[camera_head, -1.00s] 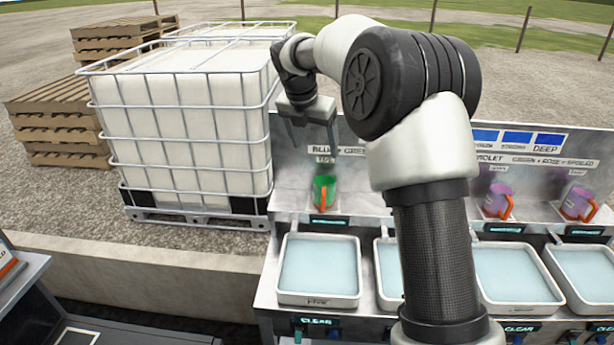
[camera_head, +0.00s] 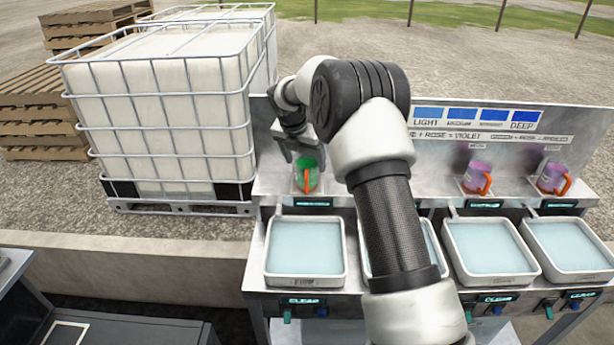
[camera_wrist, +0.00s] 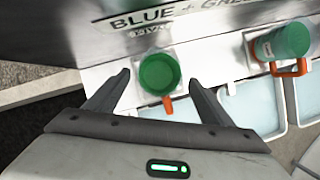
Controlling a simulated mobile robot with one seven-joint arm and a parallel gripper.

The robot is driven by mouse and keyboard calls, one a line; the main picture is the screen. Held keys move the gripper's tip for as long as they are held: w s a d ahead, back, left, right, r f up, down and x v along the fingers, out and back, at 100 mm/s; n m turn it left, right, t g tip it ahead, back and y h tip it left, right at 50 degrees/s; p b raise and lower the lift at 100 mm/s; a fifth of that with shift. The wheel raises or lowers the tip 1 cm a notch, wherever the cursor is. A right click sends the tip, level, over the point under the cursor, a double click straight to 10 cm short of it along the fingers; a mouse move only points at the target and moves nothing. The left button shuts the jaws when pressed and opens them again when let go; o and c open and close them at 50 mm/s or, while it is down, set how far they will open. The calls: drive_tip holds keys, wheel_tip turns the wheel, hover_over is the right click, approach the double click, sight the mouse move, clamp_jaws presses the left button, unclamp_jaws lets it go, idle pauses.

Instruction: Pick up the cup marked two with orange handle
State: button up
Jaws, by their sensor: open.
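A green cup (camera_head: 306,173) with an orange handle stands on the left end of the steel shelf. In the wrist view the same cup (camera_wrist: 160,72) is seen from above, between my open fingertips, its handle pointing toward me. My gripper (camera_head: 304,156) is open and empty above this cup; I cannot tell whether a finger touches it. A second green-topped cup (camera_wrist: 290,40) with an orange handle stands to the right in the wrist view; my arm hides it in the head view. Two purple cups (camera_head: 477,177) (camera_head: 551,178) with orange handles stand farther right. No number is readable on any cup.
Trays of pale liquid (camera_head: 304,277) line the front below the shelf. A back panel (camera_head: 485,140) with colour labels rises behind the cups. A caged white tank (camera_head: 160,115) stands close on the left, with wooden pallets (camera_head: 30,115) beyond.

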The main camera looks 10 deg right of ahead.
drive_tip(key=shift+x, duration=1.2)
drive_tip(key=c, duration=1.1)
